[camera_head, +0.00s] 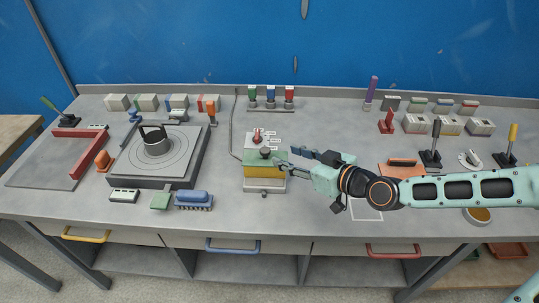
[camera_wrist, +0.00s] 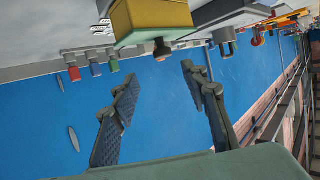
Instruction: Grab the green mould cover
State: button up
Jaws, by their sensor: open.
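The green mould cover (camera_head: 254,160) sits on top of a yellow block (camera_head: 264,171) near the middle of the bench, with a dark round knob (camera_head: 265,152) on it. In the wrist view, which is upside down, the cover (camera_wrist: 136,39) shows as a green band against the yellow block (camera_wrist: 150,16), with the knob (camera_wrist: 160,49) sticking out. My gripper (camera_head: 284,163) is just right of the cover in the head view. In the wrist view my gripper (camera_wrist: 160,75) is open and empty, its fingertips spread to either side of the knob, which appears just beyond them.
A grey plate with a black-handled ring (camera_head: 155,143) stands to the left. Red, blue and green handled pieces (camera_head: 270,97) stand behind the block. A blue piece (camera_head: 194,200) lies front left. Upright handled tools (camera_head: 431,155) stand to the right, beyond my arm.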

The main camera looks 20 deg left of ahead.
aim_at(266, 150)
jog(key=x, duration=0.5)
jog(key=shift+s, duration=0.15)
jog(key=shift+p+x, duration=0.6)
jog(key=shift+x, duration=2.1)
jog(key=shift+s, duration=0.25)
jog(key=shift+c, duration=0.5)
grip_shut()
